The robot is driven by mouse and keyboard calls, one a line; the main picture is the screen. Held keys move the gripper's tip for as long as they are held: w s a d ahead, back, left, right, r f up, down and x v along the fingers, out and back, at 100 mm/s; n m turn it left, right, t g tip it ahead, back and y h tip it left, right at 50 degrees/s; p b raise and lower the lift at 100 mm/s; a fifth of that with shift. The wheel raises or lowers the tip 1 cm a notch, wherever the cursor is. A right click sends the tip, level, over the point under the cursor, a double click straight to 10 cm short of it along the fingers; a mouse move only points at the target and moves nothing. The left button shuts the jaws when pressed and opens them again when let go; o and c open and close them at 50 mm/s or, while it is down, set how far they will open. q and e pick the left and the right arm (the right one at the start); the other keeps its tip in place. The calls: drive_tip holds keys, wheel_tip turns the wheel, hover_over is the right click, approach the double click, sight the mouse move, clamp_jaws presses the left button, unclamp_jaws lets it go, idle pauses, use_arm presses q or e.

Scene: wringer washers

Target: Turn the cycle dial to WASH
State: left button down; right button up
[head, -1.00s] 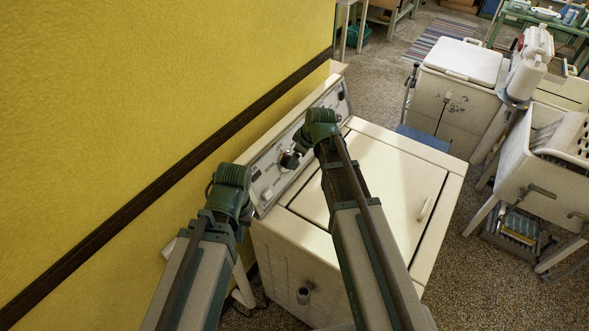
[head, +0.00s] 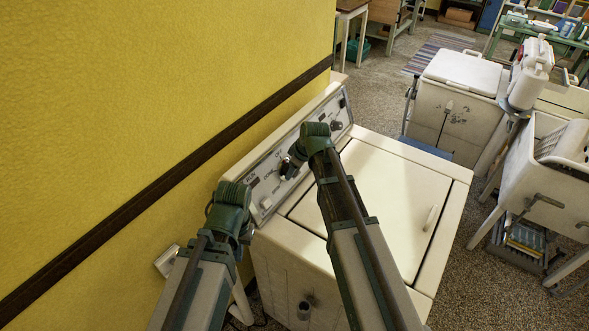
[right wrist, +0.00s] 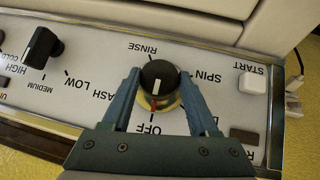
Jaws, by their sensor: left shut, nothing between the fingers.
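The cycle dial (right wrist: 159,84) is a round black knob with a brass-coloured base on the washer's control panel (right wrist: 100,65). In the head view my right arm reaches over the panel. My left gripper (head: 238,215) is shut and empty near the panel's near end; its fingertips are mostly hidden.
A second black knob (right wrist: 40,47), marked HIGH, MEDIUM and LOW, sits beside the dial, and a white START button (right wrist: 253,82) is on its other side. The yellow wall (head: 150,100) runs close behind the panel.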

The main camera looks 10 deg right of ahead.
drive_tip(key=c, duration=0.5)
drive_tip(key=shift+w+d+m+g+y, duration=0.15)
drive_tip(key=shift+w+m+g+y, duration=0.05)
drive_tip(key=shift+m+g+y, duration=0.3)
drive_tip(key=shift+w+d+f+m+g+y, duration=0.1)
drive_tip(key=shift+w+m+g+y, duration=0.05)
drive_tip(key=shift+m+g+y, duration=0.5)
drive_tip(key=shift+d+f+m+g+y+b, duration=0.15)
drive_tip(key=shift+m+g+y+b, duration=0.7)
drive_tip(key=shift+m+y, duration=0.3)
drive_tip(key=shift+d+m+g+y+b, duration=0.1)
drive_tip(key=shift+m+g+y+b, duration=0.2)
drive_tip(key=shift+m+y+b, duration=0.6)
drive_tip(key=shift+y+b, duration=0.3)
drive_tip(key=shift+b, duration=0.25)
drive_tip(key=shift+m, duration=0.3)
